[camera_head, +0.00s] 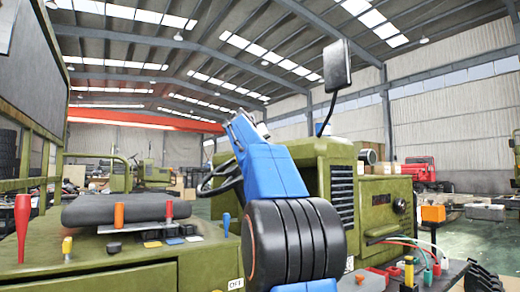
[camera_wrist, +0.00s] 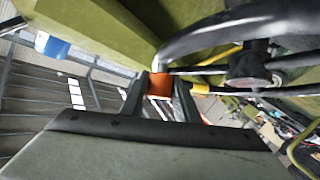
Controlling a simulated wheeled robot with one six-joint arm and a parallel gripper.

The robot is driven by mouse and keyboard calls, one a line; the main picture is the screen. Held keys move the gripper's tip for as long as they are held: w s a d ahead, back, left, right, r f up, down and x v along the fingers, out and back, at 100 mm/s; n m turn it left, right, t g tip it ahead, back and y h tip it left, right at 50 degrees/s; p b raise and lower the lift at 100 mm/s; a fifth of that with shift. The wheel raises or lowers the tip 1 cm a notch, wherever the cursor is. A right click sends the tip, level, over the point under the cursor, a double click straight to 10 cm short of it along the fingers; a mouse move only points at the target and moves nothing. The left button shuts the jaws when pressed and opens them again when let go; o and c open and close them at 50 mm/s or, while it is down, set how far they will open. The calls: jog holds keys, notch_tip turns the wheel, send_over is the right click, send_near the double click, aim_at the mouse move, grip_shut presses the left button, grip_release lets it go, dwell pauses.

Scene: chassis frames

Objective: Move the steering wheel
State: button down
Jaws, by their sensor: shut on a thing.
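The black steering wheel (camera_head: 220,172) is mounted on the green vehicle, left of my blue arm in the head view, which hides part of it. In the wrist view its thick rim (camera_wrist: 235,28) curves across the upper right, with the round hub (camera_wrist: 252,68) below. My gripper (camera_wrist: 160,78) reaches the left end of the visible rim, its dark fingers on both sides of an orange piece. It is shut on the rim; the exact contact is partly hidden.
The green console (camera_head: 110,265) in front carries a dark grey cushion (camera_head: 115,207), coloured levers and switches. A green engine housing (camera_head: 325,170) with a grille stands right of my arm. A black mirror (camera_head: 337,66) rises on a stalk above it. Cables (camera_head: 420,250) lie at lower right.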

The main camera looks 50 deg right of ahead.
jog(key=c, duration=1.4)
grip_release()
jog(key=v, duration=1.7)
jog(key=shift+s+a+f, duration=0.15)
jog(key=shift+a, duration=0.05)
